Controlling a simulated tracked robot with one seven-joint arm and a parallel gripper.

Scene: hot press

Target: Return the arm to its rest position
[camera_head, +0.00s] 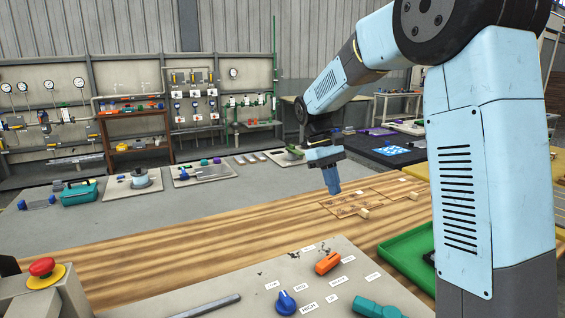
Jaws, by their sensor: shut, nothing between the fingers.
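My arm comes down from the upper right and reaches toward the middle of the scene. My gripper (333,190) hangs below its end, pointing down above the wooden table (190,245). The gripper is shut, and I see nothing held in it. Its tips are near a thin flat wooden piece (350,206) with small pegs on the table. I cannot tell whether they touch it. Part of my arm hides the right side of the view.
A grey panel (230,290) at the front carries a blue knob (286,303), an orange switch (327,263) and a teal handle (377,309). A red emergency button (41,267) stands at left. A green tray (408,250) lies at right. The wooden table's left part is clear.

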